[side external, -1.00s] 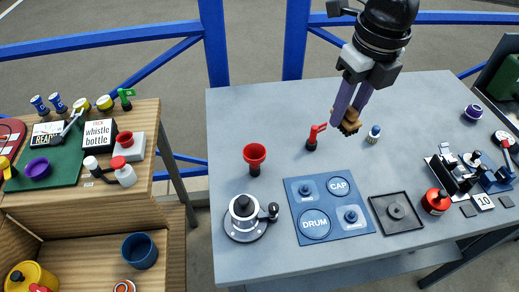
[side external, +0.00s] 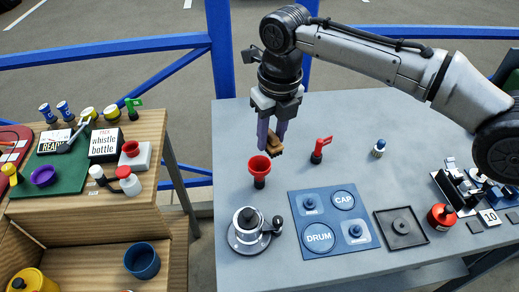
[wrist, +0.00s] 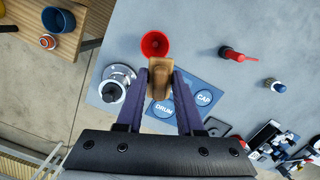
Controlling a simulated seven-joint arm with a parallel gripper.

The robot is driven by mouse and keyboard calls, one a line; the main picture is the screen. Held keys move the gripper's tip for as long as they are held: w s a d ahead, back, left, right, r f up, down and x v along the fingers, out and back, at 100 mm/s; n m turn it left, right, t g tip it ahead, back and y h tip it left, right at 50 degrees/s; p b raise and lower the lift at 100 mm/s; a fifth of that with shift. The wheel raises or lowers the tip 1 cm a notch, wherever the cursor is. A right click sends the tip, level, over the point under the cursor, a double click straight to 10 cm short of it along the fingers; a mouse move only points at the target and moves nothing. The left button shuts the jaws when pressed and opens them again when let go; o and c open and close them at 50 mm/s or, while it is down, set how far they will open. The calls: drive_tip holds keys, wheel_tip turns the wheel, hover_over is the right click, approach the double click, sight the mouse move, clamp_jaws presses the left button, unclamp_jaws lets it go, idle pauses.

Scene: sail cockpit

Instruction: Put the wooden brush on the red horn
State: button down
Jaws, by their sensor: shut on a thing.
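My gripper (side external: 272,147) is shut on the wooden brush (side external: 276,145), a small brown block between its purple fingers. The brush (wrist: 160,75) also shows between the fingertips in the wrist view. The red horn (side external: 259,166), a red funnel on a dark base, stands upright on the grey table. The brush is held above the table, just above and slightly right of the horn's mouth in the side view. In the wrist view the horn (wrist: 155,43) is just beyond the brush's far end. I cannot tell whether they touch.
A red flag-like piece (side external: 319,150) stands right of the horn. In front are a silver-black winch (side external: 248,236), a blue DRUM and CAP mat (side external: 333,232) and a black tray (side external: 402,228). A wooden bench (side external: 150,200) with several items is at left. The back of the table is clear.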

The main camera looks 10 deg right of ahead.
sight(258, 162)
drive_tip(key=f, duration=0.1)
drive_tip(key=w+a+f, duration=0.2)
drive_tip(key=shift+w+f, duration=0.15)
drive_tip(key=shift+f, duration=1.6)
drive_tip(key=shift+f, duration=0.1)
drive_tip(key=c, duration=0.5)
unclamp_jaws()
drive_tip(key=shift+c, duration=0.2)
drive_tip(key=r, duration=0.5)
drive_tip(key=s+r, duration=0.1)
drive_tip(key=r, duration=0.1)
drive_tip(key=shift+d+r, duration=0.15)
drive_tip(key=shift+r, duration=0.2)
